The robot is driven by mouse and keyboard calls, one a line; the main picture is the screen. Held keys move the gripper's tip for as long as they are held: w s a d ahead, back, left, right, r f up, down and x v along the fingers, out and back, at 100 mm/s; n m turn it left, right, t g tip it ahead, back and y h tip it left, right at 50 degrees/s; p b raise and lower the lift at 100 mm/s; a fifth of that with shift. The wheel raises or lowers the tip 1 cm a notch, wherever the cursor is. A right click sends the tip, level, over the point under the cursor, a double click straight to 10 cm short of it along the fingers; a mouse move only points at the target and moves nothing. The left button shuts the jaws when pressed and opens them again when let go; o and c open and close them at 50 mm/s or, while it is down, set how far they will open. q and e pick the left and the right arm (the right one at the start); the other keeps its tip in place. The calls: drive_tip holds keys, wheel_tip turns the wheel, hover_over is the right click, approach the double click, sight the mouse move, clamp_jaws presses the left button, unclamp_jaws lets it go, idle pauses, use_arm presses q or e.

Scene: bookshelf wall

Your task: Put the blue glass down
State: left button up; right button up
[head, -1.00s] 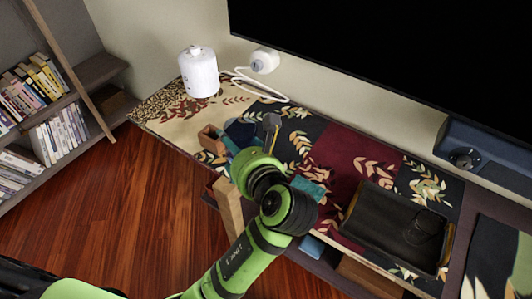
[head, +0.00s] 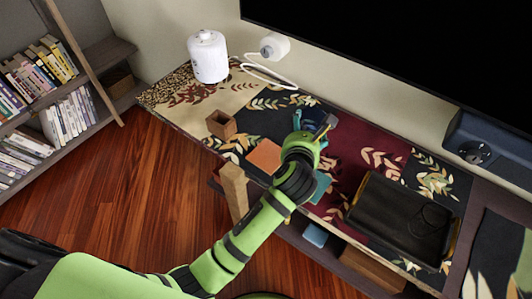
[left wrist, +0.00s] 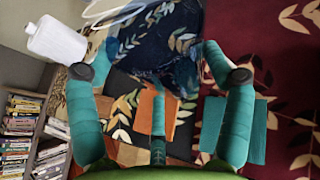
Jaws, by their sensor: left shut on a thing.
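The blue glass (head: 308,115) is dark, see-through blue and shows partly behind my left gripper (head: 318,128) in the head view. The glass is over the dark leaf-patterned part of the cabinet top (head: 262,122), near the dark red part. I cannot tell whether its base touches the surface. My right gripper is not in view.
A brown open box (head: 221,124), an orange square (head: 265,156) and a teal square (head: 319,187) lie nearby. A black tray (head: 395,218) is to the right. A white canister (head: 208,57) stands at the back left. The dark red strip (head: 375,140) has free room.

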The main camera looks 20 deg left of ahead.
use_arm(q)
drive_tip(key=a+f, duration=0.2)
drive_tip(key=a, duration=0.1)
drive_tip(key=a+f, duration=0.2)
drive_tip(key=a, duration=0.2)
drive_tip(key=a+f, duration=0.2)
drive_tip(key=a, duration=0.2)
drive_tip(key=shift+f, duration=0.2)
wheel_tip(320, 180, down, 2)
drive_tip(key=shift+s, duration=0.1)
drive_tip(key=shift+f, duration=0.9)
drive_tip(key=shift+f, duration=0.15)
drive_tip(key=o, duration=1.2)
drive_tip(key=shift+f, duration=0.1)
